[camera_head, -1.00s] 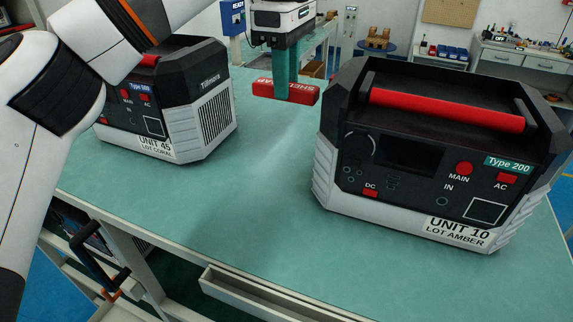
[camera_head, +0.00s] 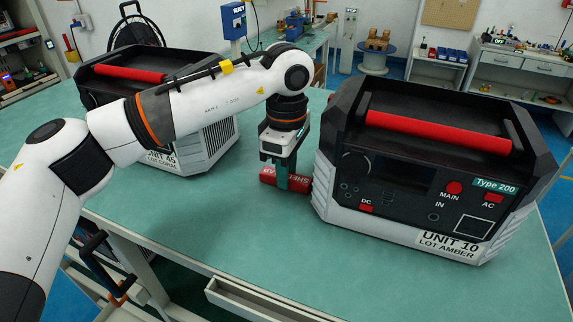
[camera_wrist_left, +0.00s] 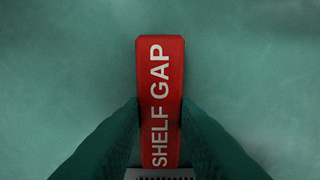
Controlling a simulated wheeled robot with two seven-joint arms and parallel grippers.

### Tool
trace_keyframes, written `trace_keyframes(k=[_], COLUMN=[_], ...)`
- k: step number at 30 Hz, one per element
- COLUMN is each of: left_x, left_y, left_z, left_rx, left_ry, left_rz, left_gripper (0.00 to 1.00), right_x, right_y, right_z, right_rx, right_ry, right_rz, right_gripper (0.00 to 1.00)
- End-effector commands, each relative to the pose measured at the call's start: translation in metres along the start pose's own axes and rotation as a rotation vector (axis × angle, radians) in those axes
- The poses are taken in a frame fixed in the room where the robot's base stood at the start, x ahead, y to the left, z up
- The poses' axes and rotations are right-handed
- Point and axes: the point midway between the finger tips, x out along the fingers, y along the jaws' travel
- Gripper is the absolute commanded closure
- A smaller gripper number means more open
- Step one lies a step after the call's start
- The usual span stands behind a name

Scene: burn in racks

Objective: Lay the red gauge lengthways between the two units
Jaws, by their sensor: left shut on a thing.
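The red gauge (camera_head: 268,176) is a bar lettered "SHELF GAP" (camera_wrist_left: 161,70). My left gripper (camera_head: 288,183) is shut on it from above, with one green finger on each side in the left wrist view. The gauge lies crosswise in the head view, low over the table between Unit 45 (camera_head: 205,140) on the left and Unit 10 (camera_head: 400,195) on the right. Its right end is close to Unit 10's left side; I cannot tell whether they touch, or whether the gauge rests on the table. My right gripper is not in view.
The green table (camera_head: 260,235) is clear in front of the gap. My left arm passes in front of Unit 45 and hides part of it. Both units have red top handles. A drawer (camera_head: 270,305) shows at the table's front edge. Shelving and benches stand behind.

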Motion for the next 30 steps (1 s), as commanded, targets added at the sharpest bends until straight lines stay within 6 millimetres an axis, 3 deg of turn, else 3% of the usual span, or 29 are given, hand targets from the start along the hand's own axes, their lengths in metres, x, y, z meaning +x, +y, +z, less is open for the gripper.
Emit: trace_keyframes(k=[7, 8, 11, 23, 30], left_x=[0.004, 0.002, 0.002, -0.004, -0.048], left_y=[0.000, 0.000, 0.000, -0.001, -0.001], left_z=[0.000, 0.000, 0.000, 0.000, 0.000], left_rx=[0.000, 0.000, 0.000, 0.000, -0.001], left_ry=[0.000, 0.000, 0.000, -0.001, -0.001], left_rz=[0.000, 0.000, 0.000, -0.002, -0.006], left_gripper=[0.96, 0.69, 0.52, 0.52, 0.52], right_x=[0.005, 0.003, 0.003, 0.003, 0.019], right_y=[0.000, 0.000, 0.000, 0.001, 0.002], right_z=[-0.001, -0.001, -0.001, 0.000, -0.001], right_rx=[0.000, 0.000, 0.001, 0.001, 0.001], right_ry=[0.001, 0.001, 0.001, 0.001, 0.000], right_rz=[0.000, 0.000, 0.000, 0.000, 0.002], right_gripper=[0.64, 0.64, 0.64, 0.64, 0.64])
